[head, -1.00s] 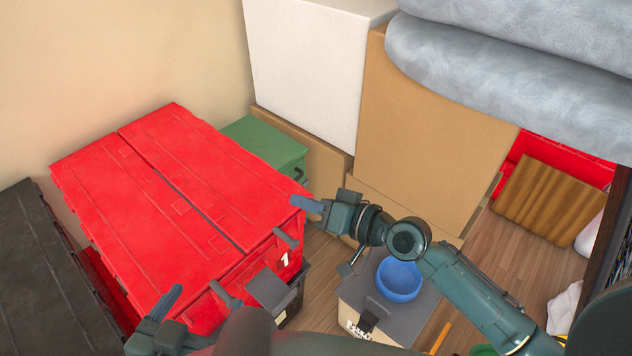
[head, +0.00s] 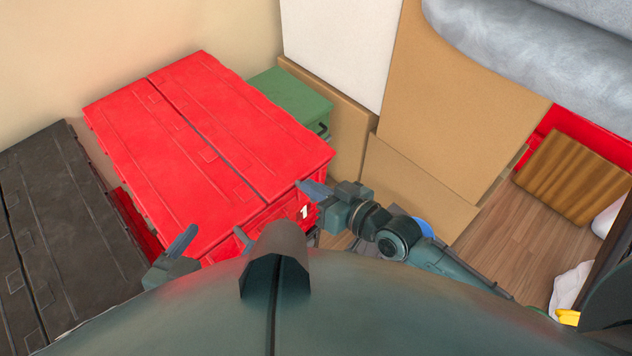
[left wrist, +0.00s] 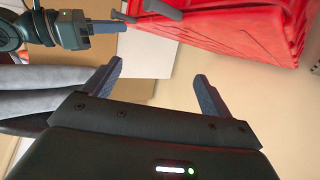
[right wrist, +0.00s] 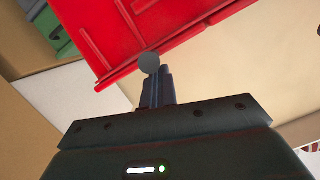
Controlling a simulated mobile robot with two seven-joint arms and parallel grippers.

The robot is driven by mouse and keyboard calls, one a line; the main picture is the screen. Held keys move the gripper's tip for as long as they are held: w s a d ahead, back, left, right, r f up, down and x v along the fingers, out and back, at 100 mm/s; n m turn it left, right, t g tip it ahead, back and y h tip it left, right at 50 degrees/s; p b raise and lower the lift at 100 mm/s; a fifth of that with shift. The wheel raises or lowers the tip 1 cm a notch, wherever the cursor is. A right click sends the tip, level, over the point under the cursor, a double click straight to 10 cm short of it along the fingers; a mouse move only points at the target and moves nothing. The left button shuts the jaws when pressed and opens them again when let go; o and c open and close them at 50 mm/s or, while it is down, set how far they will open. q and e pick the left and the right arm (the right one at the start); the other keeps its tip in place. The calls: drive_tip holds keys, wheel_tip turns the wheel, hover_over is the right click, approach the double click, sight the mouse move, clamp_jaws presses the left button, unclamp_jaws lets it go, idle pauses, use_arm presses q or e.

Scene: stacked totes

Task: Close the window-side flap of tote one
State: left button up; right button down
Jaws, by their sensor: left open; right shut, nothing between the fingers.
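Tote one is the red tote (head: 300,212) with a white "1" on its front. Its two red lid flaps, the left one (head: 165,150) and the right one (head: 235,115), both lie flat, with a narrow dark seam between them. My left gripper (head: 182,242) is open and empty by the tote's front left corner; its spread fingers show in the left wrist view (left wrist: 158,80). My right gripper (head: 312,188) is shut and empty at the front right corner. In the right wrist view its closed fingers (right wrist: 155,85) point toward the red tote (right wrist: 160,30); I cannot tell whether they touch it.
A black tote (head: 60,230) stands at the left. A green box (head: 290,95), cardboard boxes (head: 440,90) and a white box (head: 340,45) stand behind and right. A blue bowl (head: 424,228) is mostly hidden behind my right arm. Floor (head: 515,240) shows at the right.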

idle(0.5)
use_arm(q)
drive_tip(key=shift+n+y, duration=0.4)
drive_tip(key=shift+n, duration=0.5)
drive_tip(key=r+p, duration=0.1)
drive_tip(key=s+r+p, duration=0.1)
drive_tip(key=r+p, duration=0.1)
drive_tip(key=a+r+p, duration=0.1)
drive_tip(key=r+p, duration=0.1)
drive_tip(key=shift+s+r, duration=0.1)
drive_tip(key=shift+s, duration=0.1)
use_arm(e)
drive_tip(key=s+d+r, duration=0.6)
drive_tip(key=s+d, duration=0.1)
drive_tip(key=shift+r, duration=0.15)
drive_tip(key=shift+a, duration=0.1)
